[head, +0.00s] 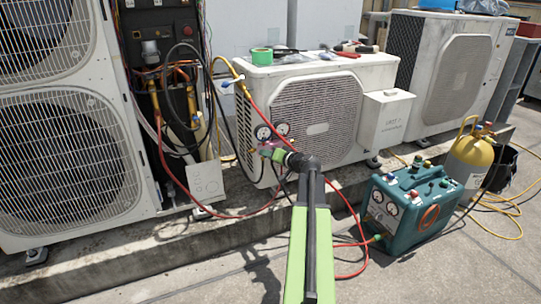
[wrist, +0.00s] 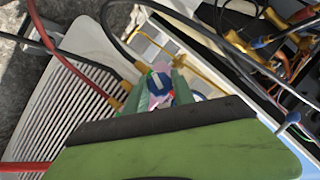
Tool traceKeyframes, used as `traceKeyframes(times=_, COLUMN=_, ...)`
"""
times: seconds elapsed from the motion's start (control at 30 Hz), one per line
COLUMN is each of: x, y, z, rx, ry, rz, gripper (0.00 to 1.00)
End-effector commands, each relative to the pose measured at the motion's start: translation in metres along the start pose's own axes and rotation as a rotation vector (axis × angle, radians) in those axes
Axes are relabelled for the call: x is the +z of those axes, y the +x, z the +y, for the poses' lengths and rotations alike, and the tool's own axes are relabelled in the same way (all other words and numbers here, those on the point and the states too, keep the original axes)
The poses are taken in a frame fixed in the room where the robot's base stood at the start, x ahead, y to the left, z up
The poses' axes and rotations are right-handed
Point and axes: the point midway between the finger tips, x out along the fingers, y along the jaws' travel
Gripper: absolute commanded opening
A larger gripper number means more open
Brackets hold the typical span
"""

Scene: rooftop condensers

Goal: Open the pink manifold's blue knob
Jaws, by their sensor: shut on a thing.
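The pink manifold (head: 267,145) hangs at the front left of the middle condenser, with two round gauges (head: 283,129) above it. My gripper (head: 277,153) is at the manifold and covers much of it in the head view. In the wrist view, my gripper's two green fingers (wrist: 158,92) stand on either side of the blue knob (wrist: 158,83), which has a pale face, and are shut on it. A little pink of the manifold shows around the knob. The knob cannot be made out in the head view, and its turn angle is unclear.
Red hoses (head: 252,98) and a yellow hose (head: 227,66) run close by the manifold. An open condenser with loose wiring (head: 178,75) is to the left. A teal recovery machine (head: 412,210) and a yellow cylinder (head: 470,160) stand on the right. Tools lie on the middle condenser (head: 300,70).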

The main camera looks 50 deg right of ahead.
Motion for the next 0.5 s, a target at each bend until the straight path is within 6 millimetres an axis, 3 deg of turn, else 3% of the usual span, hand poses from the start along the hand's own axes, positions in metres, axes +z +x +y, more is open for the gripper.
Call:
traceKeyframes(times=0.1, x=-0.0002, y=-0.0004, z=0.0011, rx=0.002, ry=-0.001, rz=0.000, gripper=0.00)
traceKeyframes(times=0.23, x=-0.0006, y=-0.0009, z=0.0004, rx=0.008, ry=-0.013, rz=0.000, gripper=0.00)
traceKeyframes(times=0.5, x=-0.0004, y=-0.0013, z=0.0007, rx=0.109, ry=-0.256, rz=0.000, gripper=0.00)
